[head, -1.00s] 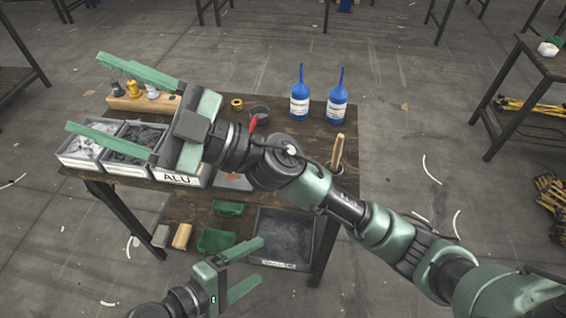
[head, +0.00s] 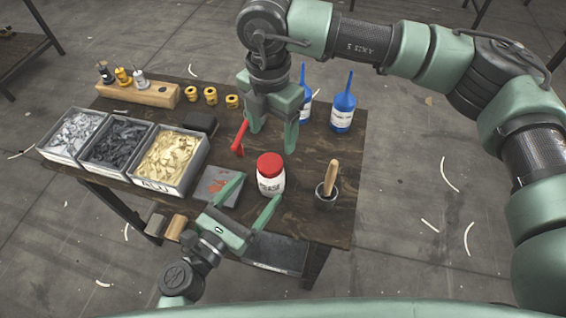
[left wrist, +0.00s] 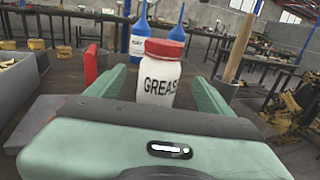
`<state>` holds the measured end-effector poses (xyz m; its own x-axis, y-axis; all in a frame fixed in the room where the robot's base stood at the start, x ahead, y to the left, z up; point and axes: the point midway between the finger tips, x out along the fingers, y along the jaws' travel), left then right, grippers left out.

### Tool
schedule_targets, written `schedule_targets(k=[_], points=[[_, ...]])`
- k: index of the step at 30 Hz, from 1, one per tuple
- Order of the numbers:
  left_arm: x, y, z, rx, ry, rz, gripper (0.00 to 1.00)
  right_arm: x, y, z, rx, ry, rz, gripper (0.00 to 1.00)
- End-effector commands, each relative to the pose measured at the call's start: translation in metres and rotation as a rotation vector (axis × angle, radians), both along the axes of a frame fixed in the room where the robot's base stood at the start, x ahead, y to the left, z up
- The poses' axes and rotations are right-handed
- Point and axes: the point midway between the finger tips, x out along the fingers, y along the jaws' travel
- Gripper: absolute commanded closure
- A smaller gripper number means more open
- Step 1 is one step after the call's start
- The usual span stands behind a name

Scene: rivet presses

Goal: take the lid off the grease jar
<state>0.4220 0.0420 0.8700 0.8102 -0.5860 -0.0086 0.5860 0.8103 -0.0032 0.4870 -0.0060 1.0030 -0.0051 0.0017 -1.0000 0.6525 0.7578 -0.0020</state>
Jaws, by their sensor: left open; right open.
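The grease jar (head: 271,182) is white with a red lid (head: 270,163) and stands upright on the table. The lid sits on the jar. In the left wrist view the jar (left wrist: 158,82) shows the word GREASE below its red lid (left wrist: 158,48). My left gripper (head: 255,189) is open, with its fingers pointing at the jar from the near side; the jar stands between or just beyond the fingertips. My right gripper (head: 272,140) is open and points down, above and behind the jar, near a red-handled tool (head: 240,137).
Three bins (head: 173,160) stand at the left. A cup with a wooden handle (head: 328,190) is right of the jar. Blue bottles (head: 342,108) stand behind, and a grey plate with red smears (head: 213,186) lies left of the jar. Yellow rolls (head: 210,95) are farther back.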

Motion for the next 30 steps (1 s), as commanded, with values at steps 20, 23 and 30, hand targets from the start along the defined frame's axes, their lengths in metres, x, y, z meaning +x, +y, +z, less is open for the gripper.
schedule_targets(k=[20, 23, 30], points=[[0.059, -0.043, -0.001, 0.002, 0.000, -0.001, 0.18, -0.001, 0.001, 0.000, 0.003, 0.002, 0.004, 0.31], [0.059, -0.043, -0.001, 0.002, 0.000, -0.001, 0.18, -0.001, 0.001, 0.000, 0.003, 0.002, 0.004, 0.31], [0.058, -0.043, -0.001, 0.003, -0.001, -0.001, 0.57, -0.001, 0.001, 0.000, 0.003, 0.002, 0.004, 0.31]])
